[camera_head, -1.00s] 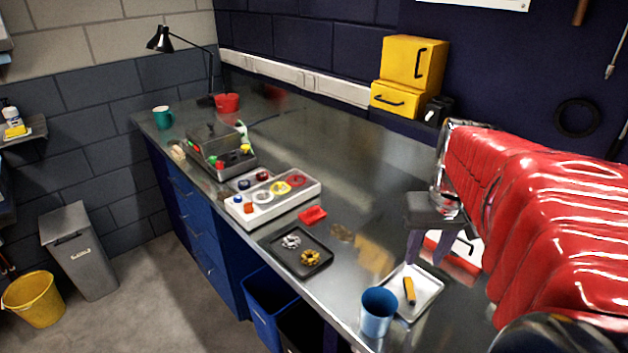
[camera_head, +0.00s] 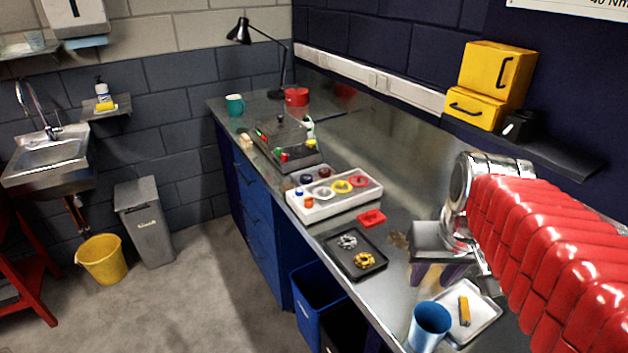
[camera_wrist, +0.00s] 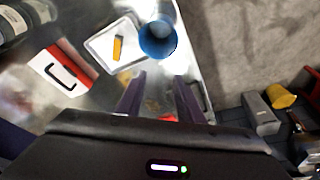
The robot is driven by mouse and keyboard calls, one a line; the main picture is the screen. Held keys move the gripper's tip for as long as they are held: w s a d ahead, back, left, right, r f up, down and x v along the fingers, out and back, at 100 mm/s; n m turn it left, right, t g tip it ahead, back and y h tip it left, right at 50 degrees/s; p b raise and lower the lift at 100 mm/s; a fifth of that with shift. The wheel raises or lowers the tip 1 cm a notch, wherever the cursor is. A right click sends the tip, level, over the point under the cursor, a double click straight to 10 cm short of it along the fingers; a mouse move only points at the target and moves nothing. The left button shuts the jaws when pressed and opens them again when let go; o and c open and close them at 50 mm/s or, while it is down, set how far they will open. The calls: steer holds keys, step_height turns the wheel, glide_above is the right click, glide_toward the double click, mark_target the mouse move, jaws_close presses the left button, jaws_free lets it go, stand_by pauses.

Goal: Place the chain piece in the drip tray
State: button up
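A small brownish, uneven piece (camera_head: 398,240), which looks like the chain piece, lies on the bench just right of the black tray. Its links are too small to make out. The shallow black tray (camera_head: 373,272), apparently the drip tray, holds a silver toothed ring (camera_head: 347,241) and a gold one (camera_head: 364,260). My gripper (camera_head: 437,275) is above the bench, right of the brownish piece and the black tray, pointing down. In the wrist view my gripper (camera_wrist: 160,82) has its two dark fingers apart, with nothing held between them; a blurry brownish patch shows beyond them.
A white tray (camera_head: 487,318) with a yellow-handled tool (camera_head: 464,310) and a blue cup (camera_head: 428,325) stand at the front right. A red block (camera_head: 371,218) and a white sorting box (camera_head: 335,208) are behind the black tray. A blue bin (camera_head: 318,290) is below the bench edge.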

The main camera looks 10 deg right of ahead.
steer(key=s+a+n+t+y, duration=0.1)
steer(key=s+a+n+t, duration=0.1)
steer(key=a, duration=1)
steer(key=shift+s+a+f+n, duration=0.15)
steer(key=shift+s+f+n, duration=0.2)
steer(key=shift+s+n, duration=0.2)
stand_by(0.3)
